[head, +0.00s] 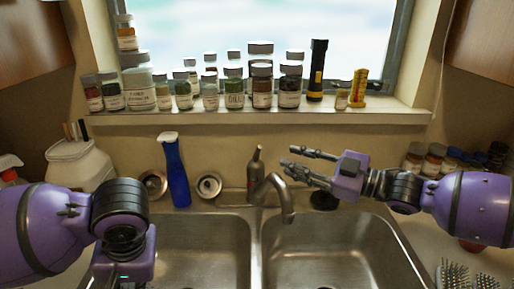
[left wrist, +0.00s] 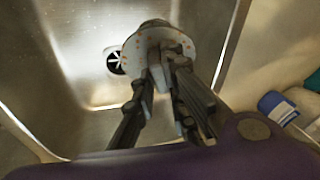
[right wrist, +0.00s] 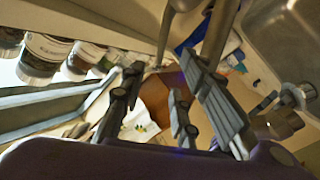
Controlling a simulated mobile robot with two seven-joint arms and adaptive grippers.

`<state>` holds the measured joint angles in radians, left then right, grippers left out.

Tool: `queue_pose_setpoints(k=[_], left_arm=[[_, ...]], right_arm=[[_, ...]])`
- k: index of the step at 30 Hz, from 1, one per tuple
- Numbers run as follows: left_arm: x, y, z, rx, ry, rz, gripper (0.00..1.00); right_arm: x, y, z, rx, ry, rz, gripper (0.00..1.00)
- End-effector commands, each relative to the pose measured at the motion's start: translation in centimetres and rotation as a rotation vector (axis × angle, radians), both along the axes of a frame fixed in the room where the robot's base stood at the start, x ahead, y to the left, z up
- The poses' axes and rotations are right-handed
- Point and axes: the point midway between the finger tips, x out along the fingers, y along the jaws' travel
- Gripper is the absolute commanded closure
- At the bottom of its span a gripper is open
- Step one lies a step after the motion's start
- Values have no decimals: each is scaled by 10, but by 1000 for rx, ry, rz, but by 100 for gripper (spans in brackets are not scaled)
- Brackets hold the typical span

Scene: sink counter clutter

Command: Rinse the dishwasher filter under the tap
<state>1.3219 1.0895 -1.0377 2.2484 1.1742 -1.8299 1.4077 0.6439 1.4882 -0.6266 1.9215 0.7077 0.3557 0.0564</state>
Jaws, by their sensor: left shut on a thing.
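The dishwasher filter (left wrist: 158,38) shows in the left wrist view as a pale, round, speckled piece. My left gripper (left wrist: 160,78) is shut on it and holds it over a steel sink basin, with the drain (left wrist: 112,62) beside it in the picture. In the head view my left wrist is at the lower left, and the fingers and filter are out of sight. The tap (head: 284,198) stands behind the sink divider, with its lever (head: 256,168) upright behind the spout. My right gripper (head: 287,158) is open and empty, just right of the lever and above the spout; its spread fingers (right wrist: 172,85) show in the right wrist view.
Jars (head: 234,88) and a flashlight (head: 317,72) line the window sill. More jars (head: 432,160) stand at right, and a brush (head: 455,275) lies front right. The right basin (head: 330,245) looks empty.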

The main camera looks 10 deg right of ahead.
Motion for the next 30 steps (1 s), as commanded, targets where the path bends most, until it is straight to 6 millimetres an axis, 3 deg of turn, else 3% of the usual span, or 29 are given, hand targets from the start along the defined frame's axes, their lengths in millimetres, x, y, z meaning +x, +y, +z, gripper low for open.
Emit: queue_pose_setpoints(k=[15,30], left_arm=[[0,0,2,0,-2,0,100],[0,0,2,0,-3,0,100]], right_arm=[[62,68,3,2,-3,2,71],[72,79,1,-1,-2,1,72]])
